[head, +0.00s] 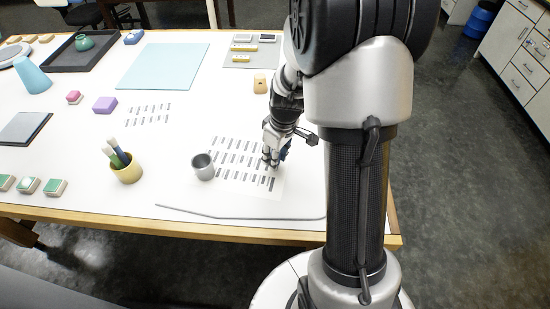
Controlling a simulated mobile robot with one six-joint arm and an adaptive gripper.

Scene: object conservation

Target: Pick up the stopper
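I cannot pick out a stopper for certain. My gripper (270,163) points down over the printed sheet (285,187) of small grey rectangles, near the table's front right. Its fingertips are small and partly hidden, so I cannot tell whether they are open or shut. A small dark blue patch shows at the gripper's right side; I cannot tell whether it is a held thing or part of the gripper. A small grey cup (203,167) stands left of the gripper, apart from it. A small tan piece (260,84) with a dark mark lies farther back.
A yellow cup (126,172) with brushes stands to the left. A thin grey outlined edge (240,217) lies along the front. A light blue mat (165,66), a purple block (105,104) and a black tray (58,62) lie farther back. The table centre is mostly clear.

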